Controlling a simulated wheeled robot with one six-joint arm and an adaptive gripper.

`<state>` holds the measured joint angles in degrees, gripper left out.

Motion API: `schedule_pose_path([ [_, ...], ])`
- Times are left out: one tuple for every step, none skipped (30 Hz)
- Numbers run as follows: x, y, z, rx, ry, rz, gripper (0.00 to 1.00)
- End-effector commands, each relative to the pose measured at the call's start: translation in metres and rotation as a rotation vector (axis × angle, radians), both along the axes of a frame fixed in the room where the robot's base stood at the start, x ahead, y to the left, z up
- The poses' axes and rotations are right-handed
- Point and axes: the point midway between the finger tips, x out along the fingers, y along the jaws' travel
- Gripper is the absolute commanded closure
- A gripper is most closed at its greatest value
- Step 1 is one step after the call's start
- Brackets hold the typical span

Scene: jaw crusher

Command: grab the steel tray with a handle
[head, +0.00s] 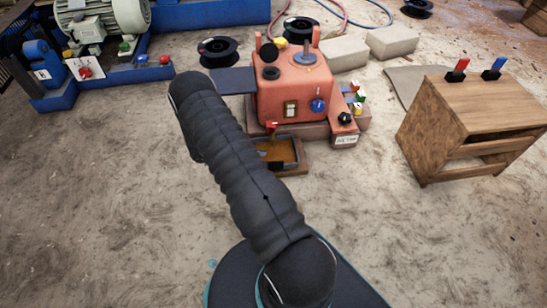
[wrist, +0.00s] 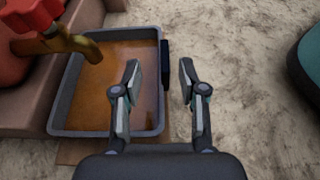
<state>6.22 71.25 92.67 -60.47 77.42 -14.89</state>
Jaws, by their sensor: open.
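The steel tray (wrist: 153,123) is a grey rectangular pan with a brown, rusty-looking inside. In the wrist view it lies on a brown board, below a brass tap with a red knob. Its dark handle (wrist: 165,62) sticks up along the right wall. My gripper (wrist: 159,68) is open and empty, with its left finger over the tray's inside and its right finger beyond the right wall. The handle shows between the fingertips, and no contact is visible. In the head view the tray (head: 299,154) sits at the foot of the red machine, partly hidden by my arm.
The red machine (head: 291,88) stands behind the tray, with the tap (wrist: 85,46) reaching over it. A wooden cabinet (head: 470,120) with red and blue switches stands to the right. The dusty floor between them is clear.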

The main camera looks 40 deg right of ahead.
Motion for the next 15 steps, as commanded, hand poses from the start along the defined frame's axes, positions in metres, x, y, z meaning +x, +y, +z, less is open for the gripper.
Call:
schedule_pose_path([
  [-0.003, -0.004, -0.003, 0.001, 0.001, -0.001, 0.58],
  [-0.004, -0.006, -0.003, 0.0, 0.001, 0.0, 0.58],
  [-0.006, -0.008, -0.004, 0.0, 0.0, 0.0, 0.58],
  [-0.006, -0.01, -0.004, 0.0, 0.0, 0.0, 0.58],
  [-0.007, -0.01, -0.005, 0.0, 0.0, 0.0, 0.58],
  [-0.008, -0.011, -0.005, 0.0, 0.0, 0.0, 0.58],
  [-0.008, -0.012, -0.006, 0.0, 0.0, 0.0, 0.58],
  [-0.009, -0.013, -0.007, 0.0, 0.0, 0.0, 0.58],
  [-0.01, -0.014, -0.008, 0.0, 0.0, -0.001, 0.58],
  [-0.012, -0.015, -0.01, 0.0, 0.0, -0.001, 0.58],
  [-0.014, -0.017, -0.011, 0.0, 0.002, -0.001, 0.58],
  [-0.017, -0.02, -0.014, 0.0, 0.002, 0.0, 0.58],
  [-0.019, -0.022, -0.017, 0.001, 0.002, 0.0, 0.58],
  [-0.022, -0.025, -0.019, 0.001, 0.002, -0.001, 0.58],
  [-0.026, -0.028, -0.023, 0.001, 0.002, -0.002, 0.58],
])
